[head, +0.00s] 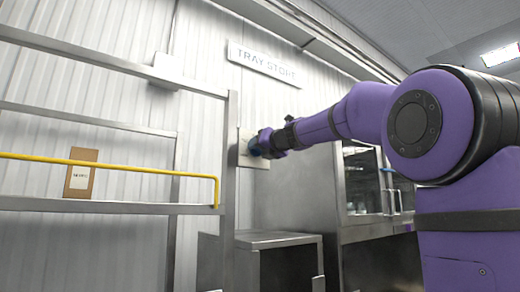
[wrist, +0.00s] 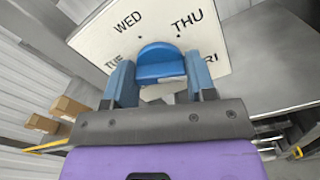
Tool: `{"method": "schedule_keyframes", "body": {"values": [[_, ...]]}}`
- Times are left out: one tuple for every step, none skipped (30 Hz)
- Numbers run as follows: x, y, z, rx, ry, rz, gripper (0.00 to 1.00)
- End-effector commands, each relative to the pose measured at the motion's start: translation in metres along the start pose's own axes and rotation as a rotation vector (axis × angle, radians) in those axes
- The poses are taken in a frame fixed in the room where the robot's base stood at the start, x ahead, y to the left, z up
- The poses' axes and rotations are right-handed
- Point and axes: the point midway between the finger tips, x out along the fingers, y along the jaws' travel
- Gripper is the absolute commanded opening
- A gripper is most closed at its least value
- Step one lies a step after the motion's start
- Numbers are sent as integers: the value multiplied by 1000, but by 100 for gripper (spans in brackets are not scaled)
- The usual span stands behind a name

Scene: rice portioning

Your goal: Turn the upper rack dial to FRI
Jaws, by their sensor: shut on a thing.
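The dial plate (wrist: 112,52) is a pale panel with the labels WED, THU, TUE and a partly hidden one ending in RI. The blue dial knob (wrist: 160,62) sits in front of it, between the fingers of my gripper (wrist: 161,84), which are shut on it. The knob's pointer and exact setting cannot be made out. In the head view the plate (head: 246,160) is mounted beside the rack post, and my gripper (head: 262,145) reaches it from the right, covering most of the knob.
A TRAY STORE sign (head: 262,64) hangs above. A steel cabinet (head: 342,245) stands below and right of the plate.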

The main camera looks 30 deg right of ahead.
Motion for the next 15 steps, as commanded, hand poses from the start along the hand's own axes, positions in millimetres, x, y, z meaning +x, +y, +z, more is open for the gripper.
{"method": "schedule_keyframes", "body": {"values": [[1, -2, -3, 27, 6, -2, 27], [1, -2, -3, 44, 6, -2, 27], [1, -2, -3, 63, 6, -2, 27], [1, -2, -3, 78, 6, -2, 27], [1, -2, -3, 90, 6, -2, 27], [1, -2, -3, 105, 6, -2, 27], [1, -2, -3, 115, 6, -2, 27], [1, -2, -3, 124, 7, -2, 27], [1, -2, -3, 135, 7, -2, 27], [1, -2, -3, 142, 7, -2, 27], [1, -2, -3, 147, 7, -2, 27], [1, -2, -3, 153, 7, -2, 27], [1, -2, -3, 157, 7, -2, 27], [1, -2, -3, 161, 7, -2, 27], [1, -2, -3, 164, 7, -2, 27]]}}
